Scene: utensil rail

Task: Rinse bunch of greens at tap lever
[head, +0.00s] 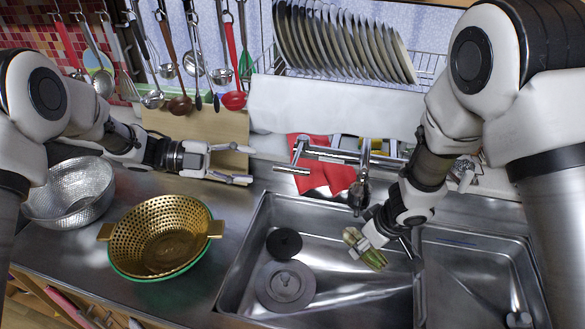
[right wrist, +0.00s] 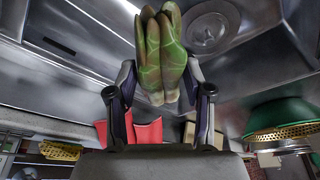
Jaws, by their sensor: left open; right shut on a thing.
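The bunch of greens (head: 374,258) is a green bundle with pale ends, held low over the sink (head: 262,222). My right gripper (head: 362,248) is shut on it, to the right of and below the tap. In the right wrist view the greens (right wrist: 166,55) stand between the two fingers (right wrist: 162,88). The metal tap (head: 330,152) is on the wall behind the sink, with a horizontal spout; I cannot single out its lever clearly. I see no running water. My left gripper (head: 248,164) is open and empty, left of the tap, above the counter's back.
A gold colander (head: 160,232) in a green bowl and a silver perforated bowl (head: 70,192) stand on the left counter. A red cloth (head: 335,178) hangs by the tap. Grey drain parts (head: 285,286) lie in the sink. A plate rack (head: 340,40) and hanging utensils (head: 195,60) are above.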

